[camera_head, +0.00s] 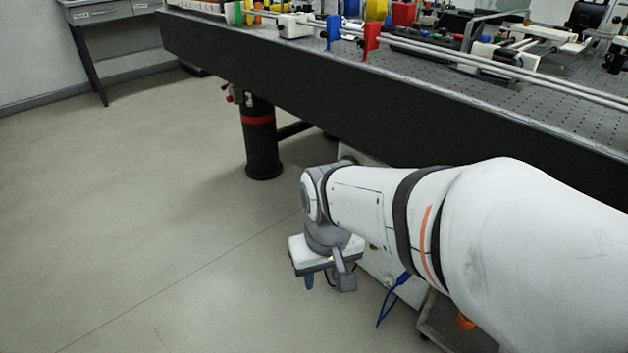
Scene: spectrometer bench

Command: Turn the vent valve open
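My gripper (328,283) hangs at the end of my white arm, low beside the optical table and in front of a pale box-like unit (388,268) under it. A grey part and a small blue part show at its lower end. Whether its fingers are open or shut is unclear. I cannot pick out the vent valve for certain. A blue cable or tube (391,296) hangs at the unit, to the right of my gripper. My arm hides much of the unit. A small orange part (465,321) shows below my arm.
The dark optical table (330,95) crosses above, carrying rails, a blue mount (334,32) and a red mount (371,40). A black table leg (260,145) with a red band stands behind my gripper. The floor at left is clear.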

